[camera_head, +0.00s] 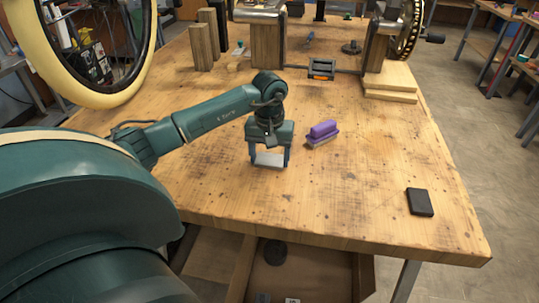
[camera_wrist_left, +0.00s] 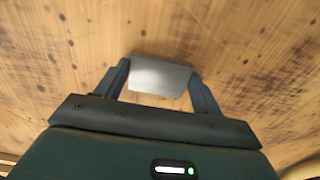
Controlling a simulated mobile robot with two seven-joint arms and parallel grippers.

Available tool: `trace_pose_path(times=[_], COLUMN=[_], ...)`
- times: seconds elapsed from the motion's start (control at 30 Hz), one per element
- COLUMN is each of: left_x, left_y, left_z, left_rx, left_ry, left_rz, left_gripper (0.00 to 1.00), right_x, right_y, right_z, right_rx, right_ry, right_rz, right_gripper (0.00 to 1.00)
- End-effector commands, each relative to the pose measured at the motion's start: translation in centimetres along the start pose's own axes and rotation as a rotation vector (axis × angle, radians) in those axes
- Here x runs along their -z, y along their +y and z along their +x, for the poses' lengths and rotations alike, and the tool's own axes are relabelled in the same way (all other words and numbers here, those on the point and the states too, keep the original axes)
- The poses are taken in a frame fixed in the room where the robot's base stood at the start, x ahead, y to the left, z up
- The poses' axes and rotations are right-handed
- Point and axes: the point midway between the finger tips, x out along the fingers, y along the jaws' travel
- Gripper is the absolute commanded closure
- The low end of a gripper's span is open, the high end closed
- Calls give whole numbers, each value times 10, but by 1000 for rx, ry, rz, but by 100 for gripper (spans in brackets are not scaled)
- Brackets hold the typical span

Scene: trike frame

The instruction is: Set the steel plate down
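The steel plate (camera_head: 269,159) is a small, flat, light grey piece over the near middle of the wooden table. My left gripper (camera_head: 269,163) points down, with one finger at each side edge of the plate. In the left wrist view the plate (camera_wrist_left: 160,75) spans the gap between the fingertips (camera_wrist_left: 159,77) and looks gripped by its edges. The wood behind it is blurred while the plate is sharper. I cannot tell how far the plate is above the tabletop. My right gripper is not in view.
A black box (camera_head: 420,202) lies near the right front corner. Wooden blocks (camera_head: 266,45) and a wheel (camera_head: 90,95) stand farther back. The front middle tabletop is clear.

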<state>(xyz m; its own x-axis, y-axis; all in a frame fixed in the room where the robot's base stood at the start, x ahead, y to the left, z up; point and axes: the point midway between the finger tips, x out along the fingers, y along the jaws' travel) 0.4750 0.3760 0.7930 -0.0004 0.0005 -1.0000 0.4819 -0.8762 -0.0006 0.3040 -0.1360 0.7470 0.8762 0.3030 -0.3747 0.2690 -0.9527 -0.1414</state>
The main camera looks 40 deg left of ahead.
Motion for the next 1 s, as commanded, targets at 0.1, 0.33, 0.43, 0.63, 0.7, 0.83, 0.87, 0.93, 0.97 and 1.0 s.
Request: trace_pose_path(times=[0.1, 0.33, 0.43, 0.63, 0.7, 0.83, 0.87, 0.93, 0.97, 1.0], left_x=[0, 0, 0, 1, 2, 2, 1, 1, 1, 1], left_y=[0, 0, 0, 0, 0, 0, 0, 0, 0, 0], left_z=[0, 0, 0, -10, -22, -50, -57, -72, -78, -86], left_rx=[0, 0, 0, -1, -1, -2, -1, -1, -1, -1], left_ry=[0, 0, 0, 3, 6, 6, 6, 5, 6, 5], left_rz=[0, 0, 0, 0, 0, 0, 0, 0, -1, -1], left_gripper=[23, 10, 10, 10, 10, 10, 10, 10, 10, 10], right_x=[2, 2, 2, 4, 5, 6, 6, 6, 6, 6], right_y=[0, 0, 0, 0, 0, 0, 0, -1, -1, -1], right_z=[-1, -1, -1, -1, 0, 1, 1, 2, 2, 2], right_rx=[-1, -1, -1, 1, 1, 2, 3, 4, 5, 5], right_ry=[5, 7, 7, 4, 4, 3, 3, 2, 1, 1], right_rz=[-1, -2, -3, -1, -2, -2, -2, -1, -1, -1], right_gripper=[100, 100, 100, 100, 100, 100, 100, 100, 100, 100])
